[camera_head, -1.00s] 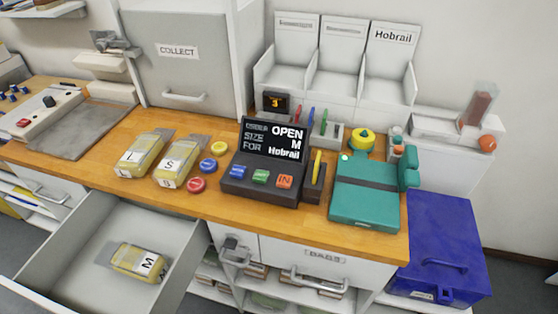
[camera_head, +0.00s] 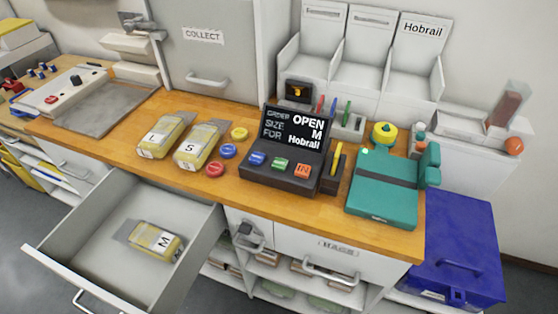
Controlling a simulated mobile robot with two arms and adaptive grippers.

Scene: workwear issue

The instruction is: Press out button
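A dark console (camera_head: 280,178) stands on the wooden counter. Its screen (camera_head: 293,137) reads OPEN, M and Hobrail. On its sloped front sit a blue button (camera_head: 257,159), a green button (camera_head: 280,164) and an orange button (camera_head: 303,171). Their labels are too small to read surely, so I cannot tell which is the out button. Loose yellow (camera_head: 239,134), blue (camera_head: 228,151) and red (camera_head: 215,170) round pieces lie left of the console. Neither of my grippers is in view.
Bags marked L (camera_head: 165,137) and S (camera_head: 201,146) lie on the counter. An open drawer (camera_head: 105,217) holds a bag marked M (camera_head: 155,241) and juts out in front. A teal case (camera_head: 383,195) lies right of the console. A blue box (camera_head: 458,245) stands at the right.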

